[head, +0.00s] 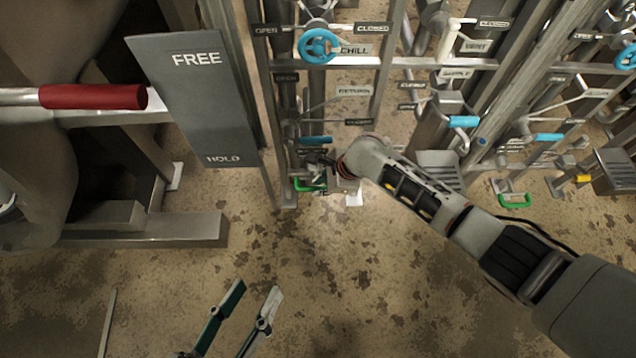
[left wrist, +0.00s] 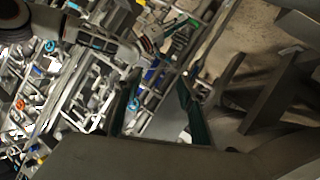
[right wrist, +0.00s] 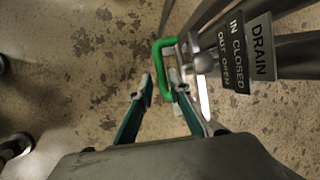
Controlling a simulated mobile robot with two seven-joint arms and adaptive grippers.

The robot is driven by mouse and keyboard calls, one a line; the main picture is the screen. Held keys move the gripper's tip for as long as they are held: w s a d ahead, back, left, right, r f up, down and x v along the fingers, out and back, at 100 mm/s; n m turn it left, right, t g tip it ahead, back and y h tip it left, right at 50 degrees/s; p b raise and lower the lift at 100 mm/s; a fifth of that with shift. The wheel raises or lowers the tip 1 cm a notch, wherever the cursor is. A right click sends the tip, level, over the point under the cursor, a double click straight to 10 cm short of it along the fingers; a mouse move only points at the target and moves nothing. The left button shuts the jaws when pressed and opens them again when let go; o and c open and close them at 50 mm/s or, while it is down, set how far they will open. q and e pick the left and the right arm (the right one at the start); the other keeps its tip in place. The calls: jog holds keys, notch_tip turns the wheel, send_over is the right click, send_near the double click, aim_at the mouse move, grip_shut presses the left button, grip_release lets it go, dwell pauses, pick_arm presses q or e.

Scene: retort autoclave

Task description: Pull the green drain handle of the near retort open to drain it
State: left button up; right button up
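The near retort's green drain handle (head: 308,187) is a small loop low on the pipe frame in the head view. In the right wrist view the green handle (right wrist: 157,68) sits at my fingertips, beside a DRAIN sign (right wrist: 261,50) and a plate reading IN CLOSED, OUT OPEN (right wrist: 233,50). My right gripper (right wrist: 160,88) is open, with one finger on each side of the handle's outer bar; contact is unclear. In the head view my right wrist hides most of this gripper. My left gripper (head: 254,303) is open and empty over the floor.
A FREE/HOLD board (head: 200,110) and a red-gripped lever (head: 93,97) stand at the left. A blue CHILL wheel (head: 318,46) is above the drain. Another green handle (head: 515,201) is further right. The floor in front is clear.

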jog(key=shift+w+a+f, duration=0.1)
jog(key=shift+a+f, duration=0.1)
jog(key=shift+f, duration=0.3)
pick_arm(q)
jog(key=shift+s+d+n, duration=0.15)
jog(key=shift+d+n, duration=0.3)
jog(key=shift+n, duration=0.05)
pick_arm(e)
jog(key=shift+w+r, duration=0.1)
jog(key=shift+w, duration=0.05)
